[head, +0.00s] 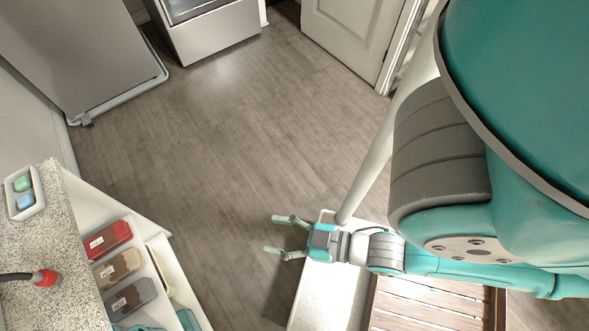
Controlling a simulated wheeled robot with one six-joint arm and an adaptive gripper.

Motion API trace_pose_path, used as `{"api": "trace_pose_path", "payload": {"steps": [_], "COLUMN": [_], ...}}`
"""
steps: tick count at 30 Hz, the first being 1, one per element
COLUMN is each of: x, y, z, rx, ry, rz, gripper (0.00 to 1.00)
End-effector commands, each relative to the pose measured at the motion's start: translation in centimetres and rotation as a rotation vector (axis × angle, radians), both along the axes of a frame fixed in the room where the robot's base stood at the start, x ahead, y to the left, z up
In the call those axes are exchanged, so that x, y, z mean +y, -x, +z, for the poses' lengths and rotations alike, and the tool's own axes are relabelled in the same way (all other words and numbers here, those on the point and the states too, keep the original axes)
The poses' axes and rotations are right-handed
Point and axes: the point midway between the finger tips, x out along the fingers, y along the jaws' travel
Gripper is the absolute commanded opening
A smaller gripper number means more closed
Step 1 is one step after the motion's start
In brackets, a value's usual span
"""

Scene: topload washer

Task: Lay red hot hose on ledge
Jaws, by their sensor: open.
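A short dark hose with a red end (45,278) shows at the lower left edge. It enters from the left picture edge and its red end is over the speckled countertop (75,235); I cannot tell whether it touches the surface. I cannot tell which surface is the ledge; the countertop is the one beneath the hose. My gripper (279,236) is open and empty, pointing left above the floor. It is well to the right of the hose, with a wide gap between them.
A white tray (39,205) with green and blue pieces sits on the countertop. Shelves below hold a red box (108,238) and other boxes. A pale bench top (330,298) and slatted wood (425,305) lie beneath my arm. The floor (230,150) between is clear.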

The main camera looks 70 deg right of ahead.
Motion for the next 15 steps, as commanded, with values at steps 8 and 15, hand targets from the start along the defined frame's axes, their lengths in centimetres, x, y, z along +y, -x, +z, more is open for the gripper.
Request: {"api": "trace_pose_path", "payload": {"steps": [8,15], "x": [-1.1,-1.2], "y": [4.8,5.2], "z": [2.5,2.8], "rx": [0.042,0.045], "ry": [0.002,0.002], "rz": [-0.062,-0.069], "gripper": [0.58,0.58]}}
